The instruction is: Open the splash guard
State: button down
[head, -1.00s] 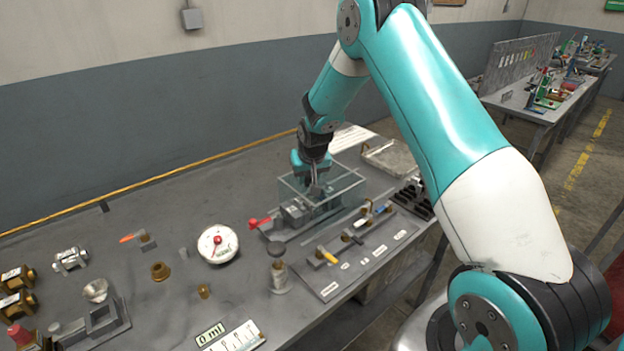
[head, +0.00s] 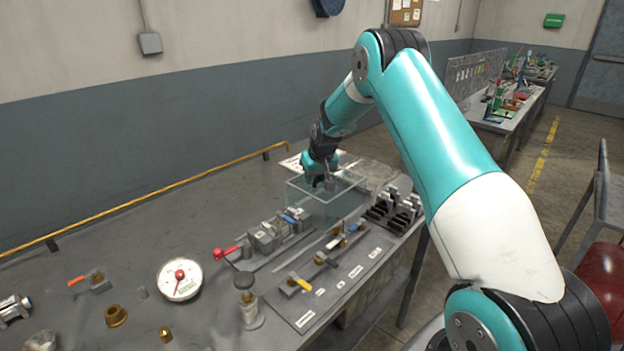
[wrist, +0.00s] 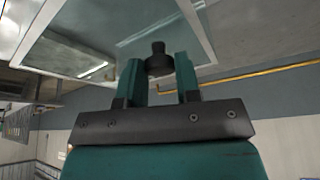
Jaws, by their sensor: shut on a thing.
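The splash guard (head: 318,208) is a clear, box-shaped cover on the bench. It stands at the right end of a grey rail fixture (head: 270,237), beside the clamp body with a red handle and a blue part, which is uncovered. The guard's clear panel also shows in the wrist view (wrist: 110,38). My gripper (head: 322,183) is at the top of the guard. In the wrist view my gripper (wrist: 158,64) has its two teal fingers shut on the guard's dark round knob (wrist: 158,58).
A black rack (head: 394,210) stands just right of the guard. In front lies a plate with colored-handled valves (head: 318,268). A white dial gauge (head: 180,279) and brass fittings sit at left. The bench behind the fixture is mostly clear.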

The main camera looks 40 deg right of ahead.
jog(key=c, duration=0.8)
grip_release()
jog(key=shift+r, duration=0.15)
jog(key=b+v, duration=0.3)
jog(key=v, duration=1.4)
jog(key=shift+s, duration=0.1)
